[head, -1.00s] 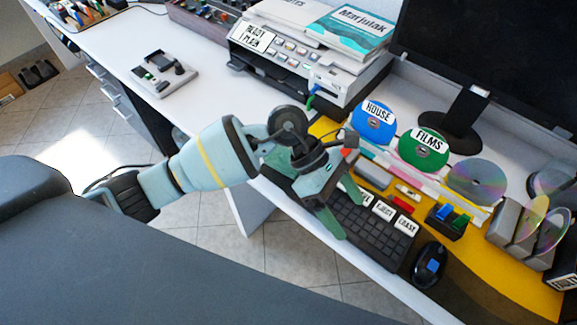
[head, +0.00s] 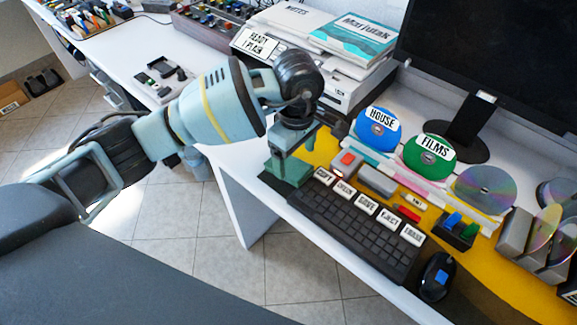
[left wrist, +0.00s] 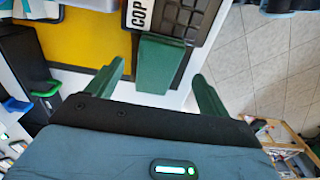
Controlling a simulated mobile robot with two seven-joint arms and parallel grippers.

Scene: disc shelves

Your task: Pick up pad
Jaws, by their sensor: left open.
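A green block (left wrist: 162,60), which looks like the pad, lies by the left end of the keyboard, close to the desk's front edge. In the left wrist view my left gripper (left wrist: 159,72) is open, with one green finger on each side of the block and gaps between. In the head view my left gripper (head: 290,158) points down at this spot. Its green fingers and the block merge there, so I cannot tell them apart. My right gripper is not in view.
The keyboard (head: 352,228) with labelled keys is right beside the gripper. Behind are a grey box with a red button (head: 347,161), a blue disc (head: 377,128), a green disc (head: 429,155) and a printer (head: 300,60). The mouse (head: 436,277) is farther right.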

